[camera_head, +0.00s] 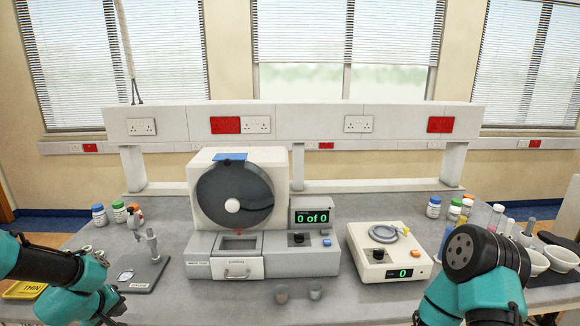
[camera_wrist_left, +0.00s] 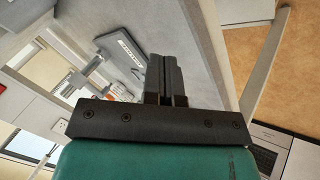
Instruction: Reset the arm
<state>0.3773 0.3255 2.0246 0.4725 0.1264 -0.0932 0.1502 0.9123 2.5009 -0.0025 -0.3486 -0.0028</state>
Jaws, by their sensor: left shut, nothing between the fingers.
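My left arm comes in from the left in the head view and is folded low at the bottom left corner. Its gripper (camera_head: 108,318) is only partly in the frame at the bottom edge. In the left wrist view the two dark fingers of my left gripper (camera_wrist_left: 166,68) lie together, shut with nothing between them. My right arm is folded at the bottom right of the head view. Only a small dark piece of its gripper (camera_head: 417,318) shows at the bottom edge, and its fingers cannot be made out.
A tablet machine with a dark disc (camera_head: 235,195) and a drawer (camera_head: 237,269) stands mid-bench. A small device with a green display (camera_head: 390,252) is right of it. A stand (camera_head: 150,262), bottles (camera_head: 99,215) and a yellow tray (camera_head: 24,290) are left. Bowls (camera_head: 562,258) are right.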

